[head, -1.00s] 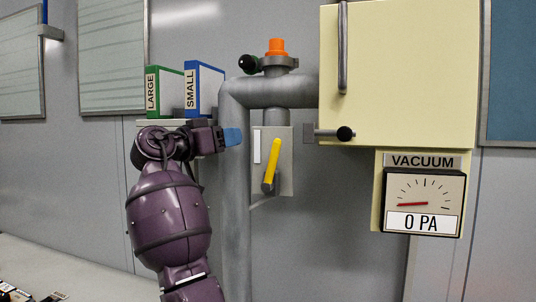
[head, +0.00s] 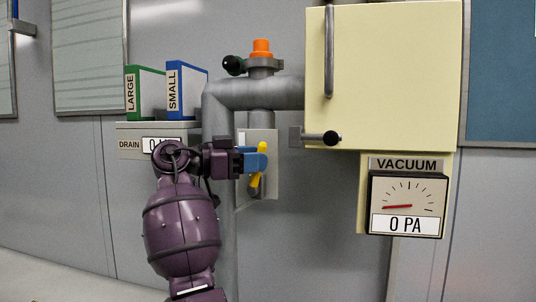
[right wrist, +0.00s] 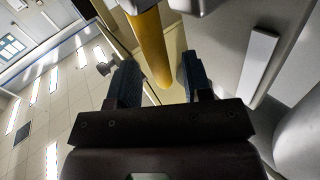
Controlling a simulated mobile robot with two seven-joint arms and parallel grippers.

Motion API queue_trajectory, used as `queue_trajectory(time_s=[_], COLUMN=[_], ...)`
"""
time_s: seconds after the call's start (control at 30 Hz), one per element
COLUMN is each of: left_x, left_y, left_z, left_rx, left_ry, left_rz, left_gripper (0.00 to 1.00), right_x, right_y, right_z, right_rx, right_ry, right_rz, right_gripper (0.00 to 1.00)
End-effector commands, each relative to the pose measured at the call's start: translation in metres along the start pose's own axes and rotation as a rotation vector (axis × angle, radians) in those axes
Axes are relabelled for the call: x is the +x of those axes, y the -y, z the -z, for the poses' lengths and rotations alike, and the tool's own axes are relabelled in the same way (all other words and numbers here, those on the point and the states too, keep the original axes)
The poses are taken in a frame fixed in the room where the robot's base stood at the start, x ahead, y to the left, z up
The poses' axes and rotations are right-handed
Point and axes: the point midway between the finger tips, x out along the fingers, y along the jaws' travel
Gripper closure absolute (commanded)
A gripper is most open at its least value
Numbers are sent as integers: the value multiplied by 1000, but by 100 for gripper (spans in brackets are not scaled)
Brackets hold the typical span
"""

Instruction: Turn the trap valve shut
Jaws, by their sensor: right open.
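The trap valve has a yellow handle (head: 256,180) on a grey plate (head: 271,150) on the pipe. The handle stands close to upright, tilted slightly. My right gripper (head: 256,160) is at the handle, and its blue fingers cover the handle's middle in the head view. In the right wrist view the yellow handle (right wrist: 153,50) runs between the two dark fingers of the open right gripper (right wrist: 157,80). I cannot tell whether a finger touches it. My left gripper is not in view.
A cream cabinet (head: 390,80) with a black-knobbed lever (head: 331,138) is to the right. A vacuum gauge (head: 407,205) below it reads 0 PA. A green binder (head: 150,90) and a blue binder (head: 190,85) stand on the drain box (head: 129,145) at left. An orange cap (head: 261,47) tops the pipe.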

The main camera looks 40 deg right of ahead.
Motion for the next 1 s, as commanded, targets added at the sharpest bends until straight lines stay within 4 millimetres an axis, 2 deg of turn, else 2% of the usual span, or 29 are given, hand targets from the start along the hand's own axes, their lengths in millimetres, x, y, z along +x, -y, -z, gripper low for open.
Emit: queue_trajectory(time_s=[0.1,0.3,0.63,0.93,1.0], left_x=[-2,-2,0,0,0], left_y=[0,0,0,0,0], left_z=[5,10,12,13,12], left_rx=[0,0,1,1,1], left_ry=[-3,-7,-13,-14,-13], left_rz=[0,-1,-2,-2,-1], left_gripper=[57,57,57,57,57], right_x=[16,31,34,33,33], right_y=[0,0,0,0,0], right_z=[1,0,0,0,0], right_rx=[-1,0,0,0,0], right_ry=[0,0,0,0,0], right_rz=[-1,1,1,1,1], right_gripper=[55,55,55,99,100])
